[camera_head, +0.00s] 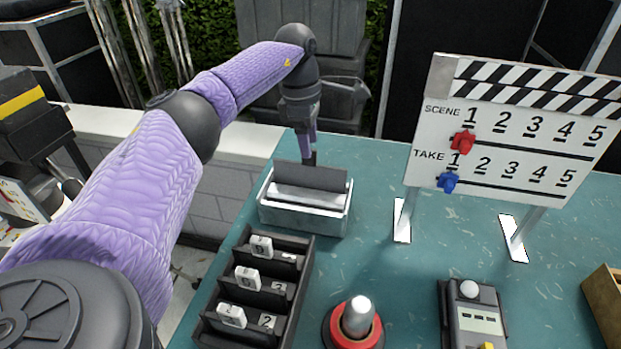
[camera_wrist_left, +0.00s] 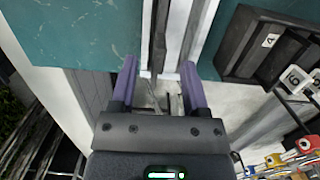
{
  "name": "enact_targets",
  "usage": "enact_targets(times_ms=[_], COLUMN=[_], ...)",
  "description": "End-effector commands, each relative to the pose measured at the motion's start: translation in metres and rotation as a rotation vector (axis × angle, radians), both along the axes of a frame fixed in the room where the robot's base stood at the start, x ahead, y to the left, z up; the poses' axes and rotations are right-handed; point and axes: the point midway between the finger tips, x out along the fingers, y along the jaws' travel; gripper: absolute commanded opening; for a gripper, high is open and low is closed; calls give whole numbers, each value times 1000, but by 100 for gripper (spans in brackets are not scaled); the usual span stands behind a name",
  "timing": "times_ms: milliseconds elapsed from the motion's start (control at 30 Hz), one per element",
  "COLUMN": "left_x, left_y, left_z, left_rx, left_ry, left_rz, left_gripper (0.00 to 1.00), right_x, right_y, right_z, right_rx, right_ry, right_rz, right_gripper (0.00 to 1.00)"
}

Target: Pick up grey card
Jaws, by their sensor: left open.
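The grey card (camera_head: 312,177) stands upright in a light grey box (camera_head: 300,219) at the far left part of the teal table. A white roll-like piece lies in front of the card in the box. My left gripper (camera_head: 309,158) points down at the card's top edge from behind. In the left wrist view, my left gripper (camera_wrist_left: 158,64) is open, with purple fingers on either side of a thin dark strip, which looks like the card (camera_wrist_left: 159,38) seen edge-on. I cannot tell whether the fingers touch it. My right gripper is not in view.
A black tray (camera_head: 303,262) with number tags stands in front of the box. A clapperboard sign (camera_head: 510,130) stands on the right. A red-based button or lever (camera_head: 356,320) and a dark device (camera_head: 472,315) are near the front. The table's middle is clear.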

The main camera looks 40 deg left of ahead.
Motion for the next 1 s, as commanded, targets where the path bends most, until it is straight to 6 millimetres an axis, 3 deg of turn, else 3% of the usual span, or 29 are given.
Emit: enact_targets(times_ms=[200,433,733,1000], left_x=[2,3,3,3], left_y=[-2,-3,-3,-3], left_z=[-44,-48,-47,-47], left_rx=[0,-1,0,0], left_ry=[4,-1,0,0], left_rz=[-1,-1,-1,-1], left_gripper=[59,59,0,0], right_x=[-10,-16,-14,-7], right_y=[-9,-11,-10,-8], right_z=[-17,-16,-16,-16], right_rx=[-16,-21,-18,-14], right_ry=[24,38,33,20], right_rz=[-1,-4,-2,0], right_gripper=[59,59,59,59])
